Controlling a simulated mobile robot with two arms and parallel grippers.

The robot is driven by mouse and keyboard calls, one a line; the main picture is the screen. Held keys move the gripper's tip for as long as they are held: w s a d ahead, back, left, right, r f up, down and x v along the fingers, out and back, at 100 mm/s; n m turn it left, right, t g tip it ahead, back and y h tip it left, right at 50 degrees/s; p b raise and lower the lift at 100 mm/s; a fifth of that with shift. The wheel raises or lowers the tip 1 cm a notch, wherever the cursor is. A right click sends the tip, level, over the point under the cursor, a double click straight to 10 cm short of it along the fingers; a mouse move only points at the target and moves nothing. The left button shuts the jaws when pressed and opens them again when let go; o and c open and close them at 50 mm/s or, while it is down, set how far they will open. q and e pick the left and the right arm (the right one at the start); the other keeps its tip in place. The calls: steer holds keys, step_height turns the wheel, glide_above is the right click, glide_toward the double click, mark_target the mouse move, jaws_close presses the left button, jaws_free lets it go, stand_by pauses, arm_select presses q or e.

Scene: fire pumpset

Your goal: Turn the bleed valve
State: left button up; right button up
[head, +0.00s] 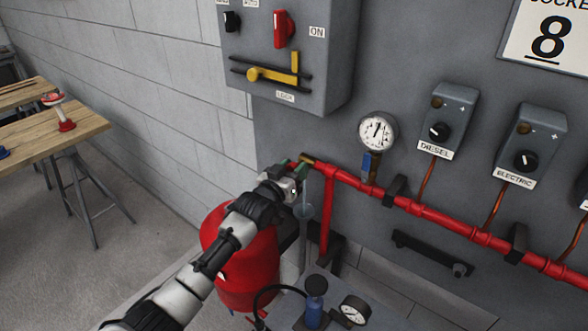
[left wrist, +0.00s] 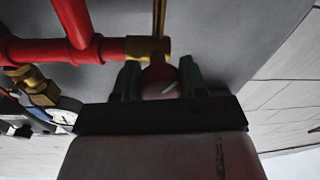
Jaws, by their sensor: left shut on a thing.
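The bleed valve's red round knob (left wrist: 160,91) sits under a brass fitting (left wrist: 147,48) at the end of the red pipe in the left wrist view. The dark green fingers of my left gripper (left wrist: 160,76) stand on both sides of the knob and are shut on it. In the head view, my left gripper (head: 292,168) reaches the left end of the red pipe, by the brass fitting (head: 309,158). My right gripper is not in view.
A pressure gauge (head: 377,131) with a blue-handled valve (head: 367,164) stands right of the fitting. A grey switch box (head: 280,50) hangs above. A red tank (head: 240,262) stands below my forearm. A wooden table (head: 72,127) is at the left.

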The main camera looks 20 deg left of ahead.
arm_select(q)
steer(key=o, duration=0.9)
steer(key=shift+a, duration=0.1)
steer(key=b+v, duration=0.2)
steer(key=v, duration=0.8)
steer(key=shift+s+a+f, duration=0.1)
steer(key=shift+s, duration=0.3)
